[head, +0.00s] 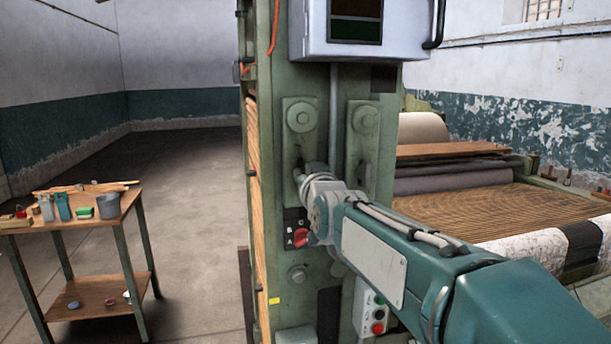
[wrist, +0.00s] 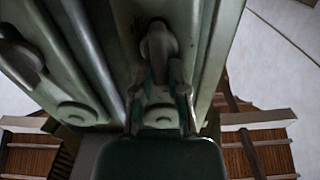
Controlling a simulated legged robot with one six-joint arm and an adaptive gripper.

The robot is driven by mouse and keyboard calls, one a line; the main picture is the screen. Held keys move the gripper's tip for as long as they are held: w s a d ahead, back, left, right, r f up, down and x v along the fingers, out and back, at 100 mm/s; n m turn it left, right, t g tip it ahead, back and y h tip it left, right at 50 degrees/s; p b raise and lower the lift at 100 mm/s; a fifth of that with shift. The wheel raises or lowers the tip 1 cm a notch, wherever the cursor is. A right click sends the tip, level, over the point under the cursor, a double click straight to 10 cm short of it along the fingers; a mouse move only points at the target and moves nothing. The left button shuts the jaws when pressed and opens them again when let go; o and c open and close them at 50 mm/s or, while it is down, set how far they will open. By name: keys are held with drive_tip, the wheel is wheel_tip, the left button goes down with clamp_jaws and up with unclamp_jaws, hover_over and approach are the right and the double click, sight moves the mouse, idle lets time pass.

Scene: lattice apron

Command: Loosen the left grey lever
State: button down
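The left grey lever (wrist: 158,45) is mounted on the left plate (head: 300,107) of the green column. In the wrist view it points toward me, with its end at the fingertips. My gripper (wrist: 163,75) has one finger on each side of the lever's lower end. Whether the fingers touch it is too dark to tell. In the head view my gripper (head: 302,172) is at the left plate, just below its round boss, and my wrist hides most of the lever. A second grey lever (wrist: 20,55) shows at the left of the wrist view.
Below my wrist are a red rotary switch (head: 300,237) and a push-button box (head: 371,308). A grey cabinet (head: 365,28) juts out above the plates. The right plate (head: 364,135) stands close beside. A tool table (head: 110,212) is at far left, with open floor behind.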

drive_tip(key=shift+f+n, duration=0.2)
drive_tip(key=shift+n, duration=0.1)
drive_tip(key=n, duration=0.7)
drive_tip(key=a+f+n, duration=0.1)
drive_tip(key=n, duration=0.3)
drive_tip(key=shift+a, duration=0.1)
drive_tip(key=shift+n, duration=0.3)
idle(0.4)
drive_tip(key=c, duration=0.8)
unclamp_jaws()
drive_tip(key=shift+o, duration=0.7)
drive_tip(key=shift+w+a, duration=0.1)
drive_tip(key=shift+r, duration=0.15)
